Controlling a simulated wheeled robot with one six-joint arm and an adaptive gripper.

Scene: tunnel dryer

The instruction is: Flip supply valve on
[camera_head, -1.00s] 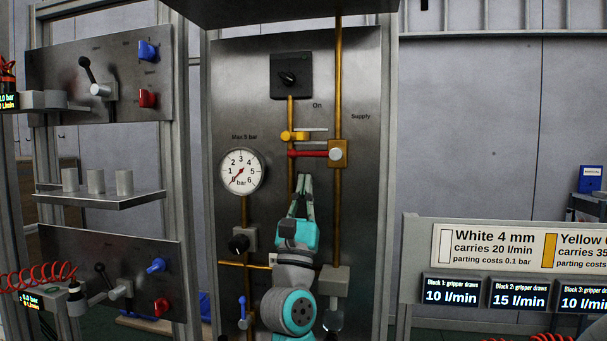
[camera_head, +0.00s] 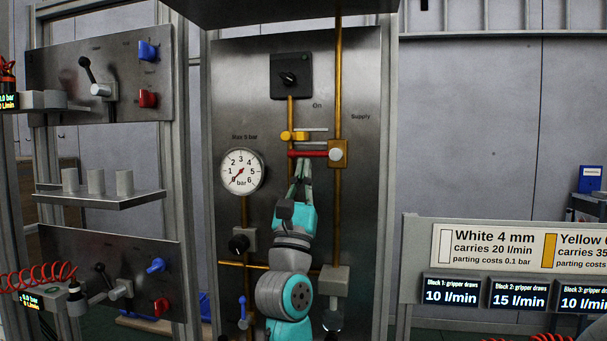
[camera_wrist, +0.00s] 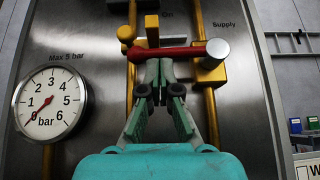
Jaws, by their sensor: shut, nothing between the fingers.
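The supply valve (camera_head: 339,153) is a brass block on the vertical brass pipe, beside the word Supply. Its red lever (camera_head: 308,153) lies horizontally and points left from a pale round hub. The lever also shows in the wrist view (camera_wrist: 165,54). My gripper (camera_head: 304,164) is shut and empty, with its fingertips just below the red lever. In the wrist view my fingertips (camera_wrist: 159,66) are at the lever's underside near its middle; I cannot tell whether they touch it.
A round pressure gauge (camera_head: 242,172) reads near 0 bar at the left. A black rotary switch (camera_head: 291,76) is higher up. The panel right of the supply pipe is bare.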

